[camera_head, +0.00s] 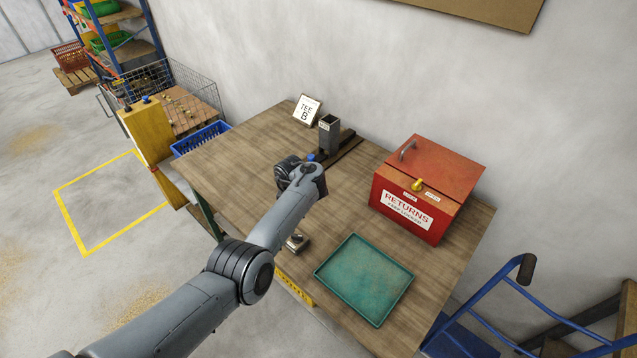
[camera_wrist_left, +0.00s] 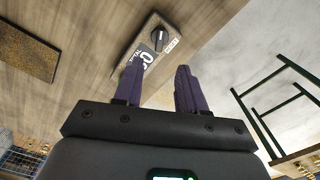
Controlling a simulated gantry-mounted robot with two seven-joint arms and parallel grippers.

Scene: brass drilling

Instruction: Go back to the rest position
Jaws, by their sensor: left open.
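My left arm reaches in from the lower left in the head view, and its wrist is over the wooden table (camera_head: 240,150). The wrist link hides most of the gripper there. In the left wrist view my left gripper (camera_wrist_left: 156,78) shows two dark purple fingers set apart, with nothing held between them. Beyond the fingertips is a small metal box with a black knob (camera_wrist_left: 159,39) and a white number label. My right gripper is in neither view.
A red returns box (camera_head: 430,180) stands at the right. A green tray (camera_head: 365,278) lies at the front. A grey square tube (camera_head: 329,134) and a white sign (camera_head: 306,109) stand at the back. A small metal block (camera_head: 297,242) sits by the front edge, close to my forearm.

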